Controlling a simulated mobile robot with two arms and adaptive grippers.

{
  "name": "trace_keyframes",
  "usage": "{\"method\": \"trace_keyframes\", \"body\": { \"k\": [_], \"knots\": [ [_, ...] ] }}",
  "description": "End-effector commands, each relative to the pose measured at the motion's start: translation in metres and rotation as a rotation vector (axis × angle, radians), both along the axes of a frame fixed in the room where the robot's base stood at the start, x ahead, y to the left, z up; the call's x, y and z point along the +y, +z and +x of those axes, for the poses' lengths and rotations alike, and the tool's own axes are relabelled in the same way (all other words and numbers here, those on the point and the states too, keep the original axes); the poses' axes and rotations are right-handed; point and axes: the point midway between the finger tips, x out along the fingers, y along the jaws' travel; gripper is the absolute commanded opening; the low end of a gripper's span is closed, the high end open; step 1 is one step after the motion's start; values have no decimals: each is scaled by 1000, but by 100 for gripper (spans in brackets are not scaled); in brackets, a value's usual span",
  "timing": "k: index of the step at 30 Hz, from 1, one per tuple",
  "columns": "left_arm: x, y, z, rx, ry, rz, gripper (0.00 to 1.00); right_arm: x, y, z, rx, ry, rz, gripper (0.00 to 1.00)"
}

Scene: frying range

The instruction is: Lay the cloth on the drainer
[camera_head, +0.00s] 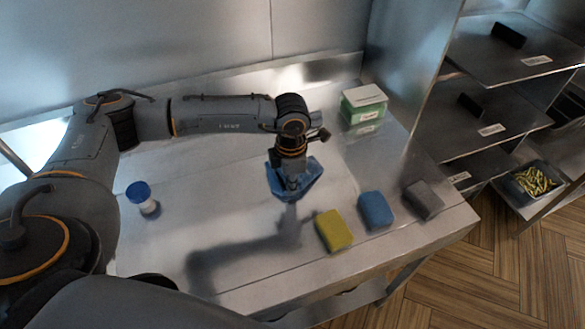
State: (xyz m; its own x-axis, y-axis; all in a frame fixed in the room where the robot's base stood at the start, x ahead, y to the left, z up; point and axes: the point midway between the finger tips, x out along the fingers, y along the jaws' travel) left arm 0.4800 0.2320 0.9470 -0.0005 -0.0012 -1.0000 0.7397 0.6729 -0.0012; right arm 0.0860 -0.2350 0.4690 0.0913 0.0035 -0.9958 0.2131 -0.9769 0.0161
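My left gripper (292,184) points down over the middle of the steel counter. It is shut on a blue cloth (311,177), which bunches and spreads out around the fingertips. The arm's shadow falls on the counter to the lower left, and the cloth seems to be a little above the surface, though the exact gap is hard to tell. I cannot pick out a separate drainer; the steel counter (240,185) has faint straight lines across its top. My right gripper is not in view.
A yellow sponge (333,231), a blue sponge (375,210) and a grey one (423,200) lie along the front right. A green-and-white box (363,104) stands at the back right. A blue-lidded jar (142,197) stands left. Shelves (490,100) rise at right. The counter's front left is clear.

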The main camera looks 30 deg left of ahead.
Motion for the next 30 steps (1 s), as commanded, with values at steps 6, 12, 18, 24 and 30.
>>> {"method": "trace_keyframes", "body": {
  "k": [6, 12, 18, 24, 30],
  "knots": [
    [0, 0, 0, 0, 0, 0, 0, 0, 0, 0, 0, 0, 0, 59],
    [0, 0, 0, 1, 0, 1, 42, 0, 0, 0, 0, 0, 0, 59],
    [0, 0, 0, -1, 0, 1, 47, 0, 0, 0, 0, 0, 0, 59],
    [0, 4, -1, -1, 0, 1, 47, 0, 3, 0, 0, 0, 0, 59],
    [-3, 23, -7, -1, 0, 1, 47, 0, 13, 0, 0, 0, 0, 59]
  ]
}}
